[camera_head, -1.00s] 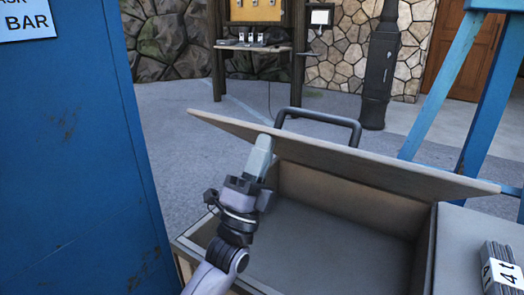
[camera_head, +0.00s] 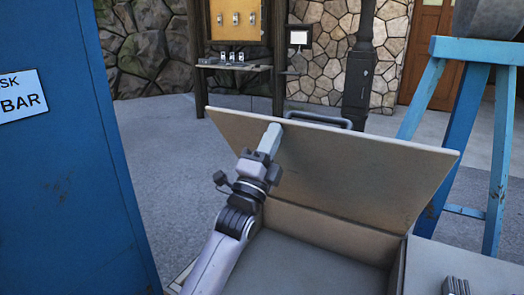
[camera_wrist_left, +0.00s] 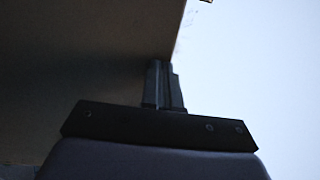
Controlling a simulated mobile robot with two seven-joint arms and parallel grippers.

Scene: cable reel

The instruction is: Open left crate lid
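The crate lid (camera_head: 340,175) is a tan panel. It stands raised and tilted at the far side of the open crate (camera_head: 330,245), with its inner face toward me. My left gripper (camera_head: 271,137) is at the upper left part of the lid, its fingertips against or very near the inner face by the top edge. Its fingers look closed together, with nothing visible between them. In the left wrist view the fingers (camera_wrist_left: 163,85) are side by side at the edge of the dark lid panel (camera_wrist_left: 80,60). The crate's grey inside looks empty where it shows. My right gripper is out of view.
A blue cabinet (camera_head: 65,180) stands close on the left. A dark curved handle (camera_head: 318,119) shows behind the lid. A blue trestle (camera_head: 465,120) stands at the right. A grey ribbed object (camera_head: 455,286) lies on the surface at lower right.

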